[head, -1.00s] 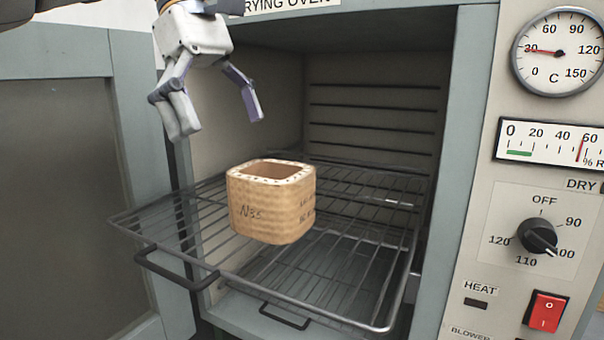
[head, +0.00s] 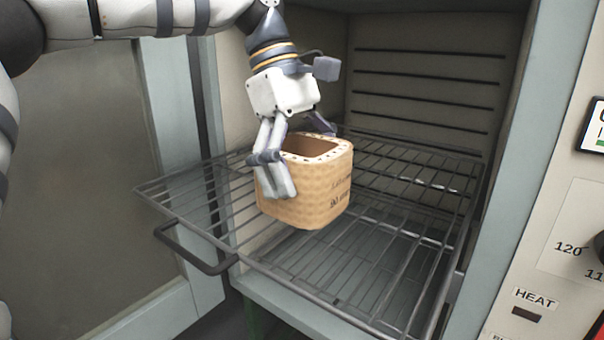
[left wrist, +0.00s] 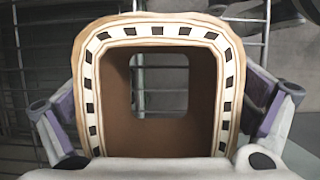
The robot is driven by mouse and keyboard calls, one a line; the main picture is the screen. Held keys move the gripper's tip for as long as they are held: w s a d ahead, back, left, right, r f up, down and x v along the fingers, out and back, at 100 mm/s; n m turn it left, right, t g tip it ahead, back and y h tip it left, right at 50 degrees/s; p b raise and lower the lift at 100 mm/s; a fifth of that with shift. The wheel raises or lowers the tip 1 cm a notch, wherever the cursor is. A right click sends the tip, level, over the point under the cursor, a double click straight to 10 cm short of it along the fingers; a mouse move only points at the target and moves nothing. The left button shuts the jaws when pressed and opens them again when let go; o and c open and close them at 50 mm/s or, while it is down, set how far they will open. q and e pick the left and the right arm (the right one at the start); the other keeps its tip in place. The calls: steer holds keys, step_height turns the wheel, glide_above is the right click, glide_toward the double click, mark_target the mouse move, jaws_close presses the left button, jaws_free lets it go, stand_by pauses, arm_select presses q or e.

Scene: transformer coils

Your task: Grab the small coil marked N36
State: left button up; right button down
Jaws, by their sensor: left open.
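The tan, wrapped coil (head: 318,204) is a rounded square block with an open centre and a spacer-studded rim. It stands upright on the pulled-out wire rack in the head view. My left gripper (head: 296,160) is over it, pointing down, with one finger in front of the near left side and the other behind the far side. In the left wrist view the coil (left wrist: 158,32) sits between the two open fingers. I cannot tell whether they touch it. My right gripper is not in view.
The oven's side frame and control panel (head: 540,235) stand to the right. The rack right of the coil is bare.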

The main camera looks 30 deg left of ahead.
arm_select(q)
steer(key=c, duration=1.4)
